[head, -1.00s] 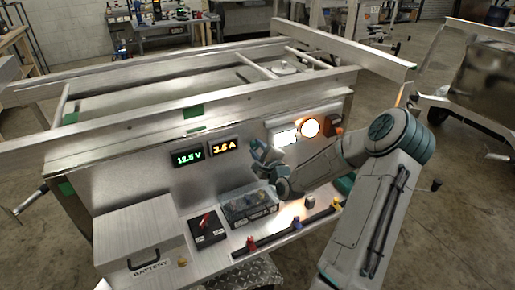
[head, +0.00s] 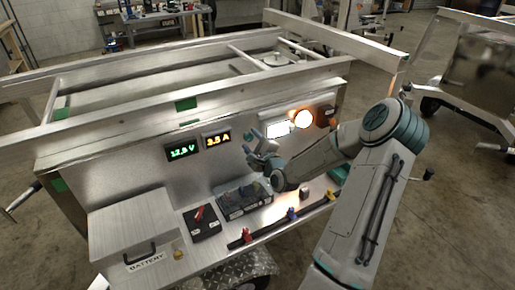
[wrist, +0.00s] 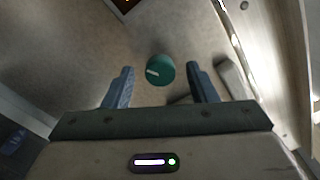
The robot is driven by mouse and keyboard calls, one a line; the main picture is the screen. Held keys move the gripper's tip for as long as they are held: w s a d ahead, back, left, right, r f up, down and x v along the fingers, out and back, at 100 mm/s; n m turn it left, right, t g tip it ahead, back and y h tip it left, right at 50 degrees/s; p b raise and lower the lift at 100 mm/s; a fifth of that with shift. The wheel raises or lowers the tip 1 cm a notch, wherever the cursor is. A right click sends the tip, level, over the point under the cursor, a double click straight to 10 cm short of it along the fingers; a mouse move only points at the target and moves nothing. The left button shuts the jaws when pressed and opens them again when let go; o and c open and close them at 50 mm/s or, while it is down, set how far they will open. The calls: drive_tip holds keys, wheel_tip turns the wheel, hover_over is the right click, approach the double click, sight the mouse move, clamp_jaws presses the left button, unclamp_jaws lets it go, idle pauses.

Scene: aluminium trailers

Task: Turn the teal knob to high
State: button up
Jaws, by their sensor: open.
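The teal knob (wrist: 160,70) is round with a white pointer line, and sits on the metal panel. In the wrist view its line points left and slightly down. The two blue fingers of my gripper (head: 251,142) are open, one on each side of the knob in the wrist view. Gaps show between the knob and both fingers, and how far the tips are from the panel is hard to tell. In the head view my gripper is in front of the panel and largely hides the knob. No setting labels are readable.
Green (head: 183,151) and amber (head: 217,140) displays are left of my gripper. Below are a black-cased battery (head: 243,198), a red-switch box (head: 201,222) and a battery box (head: 140,235).

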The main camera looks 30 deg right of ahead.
drive_tip(key=s+b, duration=0.1)
drive_tip(key=s, duration=1.2)
drive_tip(key=shift+s+d, duration=0.25)
drive_tip(key=s+a+f+n+g, duration=0.1)
drive_tip(key=a+f+n+g, duration=0.45)
drive_tip(key=n+g, duration=0.5)
drive_tip(key=s+a+r+n+g, duration=0.2)
drive_tip(key=s+a+r+n, duration=0.4)
drive_tip(key=s, duration=0.3)
drive_tip(key=s+a+r+n+g, duration=0.2)
drive_tip(key=s+a+r+n, duration=0.5)
drive_tip(key=s+r, duration=0.1)
drive_tip(key=shift+s+a+r+h, duration=0.2)
drive_tip(key=shift+s+h, duration=0.1)
drive_tip(key=shift+s, duration=0.6)
drive_tip(key=shift+n+g, duration=0.25)
